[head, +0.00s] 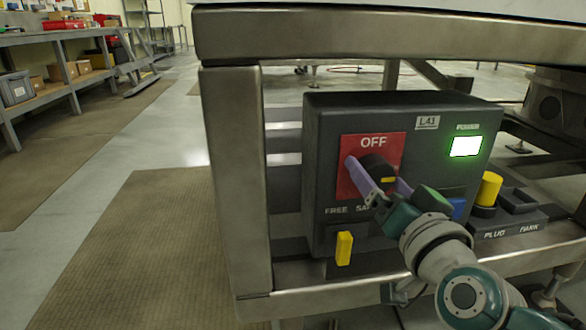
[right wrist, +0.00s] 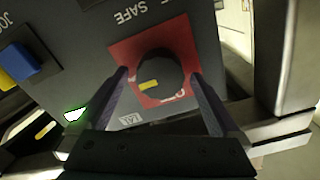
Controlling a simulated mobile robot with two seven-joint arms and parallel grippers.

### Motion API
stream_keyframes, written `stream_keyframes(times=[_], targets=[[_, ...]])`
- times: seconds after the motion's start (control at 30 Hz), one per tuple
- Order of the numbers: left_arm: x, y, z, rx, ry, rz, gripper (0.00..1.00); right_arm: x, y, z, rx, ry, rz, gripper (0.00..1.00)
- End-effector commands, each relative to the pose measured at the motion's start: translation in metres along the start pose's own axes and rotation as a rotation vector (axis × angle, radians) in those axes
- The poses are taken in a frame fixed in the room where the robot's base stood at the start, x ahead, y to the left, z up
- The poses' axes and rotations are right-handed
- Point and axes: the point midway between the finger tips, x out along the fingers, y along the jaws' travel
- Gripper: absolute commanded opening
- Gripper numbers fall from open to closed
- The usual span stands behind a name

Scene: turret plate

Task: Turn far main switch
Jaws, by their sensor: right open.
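The main switch is a round black knob (head: 376,164) with a yellow mark, on a red plate (head: 352,147) lettered OFF. The plate is on the front of a dark control box (head: 325,115) labelled L41. In the head view the yellow mark lies roughly level, pointing right. My right gripper (head: 377,173) is open, its two purple fingers on either side of the knob. In the right wrist view the knob (right wrist: 158,72) sits between the spread fingertips (right wrist: 160,77); contact cannot be told. My left gripper is not in view.
A lit power lamp (head: 465,146), a blue button (head: 458,207) and a yellow lever (head: 344,248) are on the box. A yellow plug (head: 489,189) stands at right. The steel frame's post (head: 235,180) and top beam (head: 380,38) enclose the box. The floor at left is open.

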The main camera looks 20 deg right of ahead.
Motion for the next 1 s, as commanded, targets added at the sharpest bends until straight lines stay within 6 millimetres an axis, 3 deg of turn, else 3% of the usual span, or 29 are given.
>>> stream_keyframes(times=[0.2,0.9,1.0], targets=[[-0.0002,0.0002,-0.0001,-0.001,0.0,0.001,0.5,0.0003,0.0001,-0.0002,-0.001,-0.001,0.0,1.0],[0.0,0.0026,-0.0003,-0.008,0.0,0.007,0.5,0.0,0.0001,-0.0001,0.0,0.0,0.0,0.21],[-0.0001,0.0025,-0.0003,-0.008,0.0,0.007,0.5,0.0,0.0001,-0.0001,-0.001,0.0,0.0,0.16]])
